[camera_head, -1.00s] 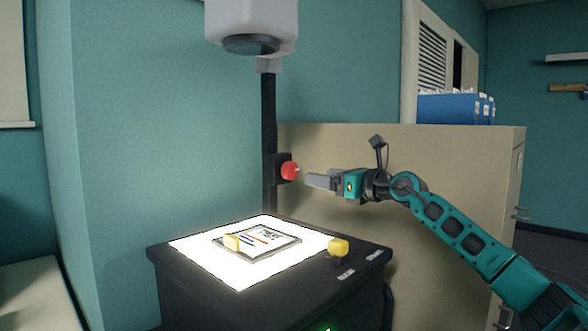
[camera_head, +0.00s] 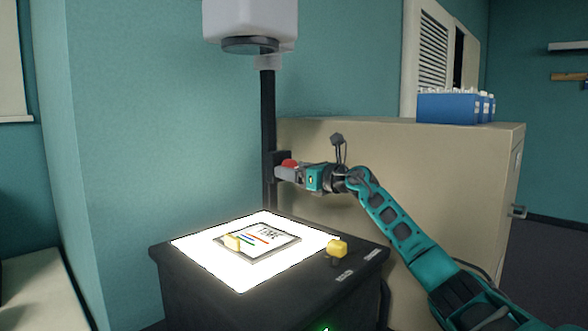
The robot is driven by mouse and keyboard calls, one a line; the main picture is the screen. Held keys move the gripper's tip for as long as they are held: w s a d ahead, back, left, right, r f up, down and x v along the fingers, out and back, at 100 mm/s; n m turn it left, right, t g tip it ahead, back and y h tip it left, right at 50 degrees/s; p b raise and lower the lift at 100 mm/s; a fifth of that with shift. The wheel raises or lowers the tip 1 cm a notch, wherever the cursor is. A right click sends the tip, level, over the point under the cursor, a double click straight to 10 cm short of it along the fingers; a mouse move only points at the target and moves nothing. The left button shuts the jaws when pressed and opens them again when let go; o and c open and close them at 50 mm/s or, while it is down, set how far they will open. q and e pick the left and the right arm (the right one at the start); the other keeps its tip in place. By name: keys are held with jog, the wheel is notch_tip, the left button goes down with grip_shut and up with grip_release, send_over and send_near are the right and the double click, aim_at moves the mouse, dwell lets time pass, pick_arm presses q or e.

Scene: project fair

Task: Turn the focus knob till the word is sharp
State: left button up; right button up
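The red focus knob (camera_head: 289,163) is on the black post (camera_head: 268,120) of the overhead projector, mostly hidden behind my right gripper. My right gripper (camera_head: 288,173) comes in from the right and its fingers are at the knob. I cannot tell whether they are closed on it. The projector head (camera_head: 250,22) is at the top of the post. A framed slide (camera_head: 284,245) with a dark word and coloured lines lies on the lit stage (camera_head: 215,270). No projected word shows in this view. My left gripper is not in view.
The wall is close on the left.

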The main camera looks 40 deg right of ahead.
jog(key=shift+w, duration=0.25)
jog(key=shift+c, duration=0.2)
jog(key=c, duration=1)
jog(key=m+p, duration=0.4)
jog(key=m, duration=0.1)
jog(key=shift+a+m+p, duration=0.1)
jog(key=shift+m+p, duration=0.2)
jog(key=shift+p, duration=0.1)
jog(key=o, duration=1)
jog(key=shift+o, duration=0.2)
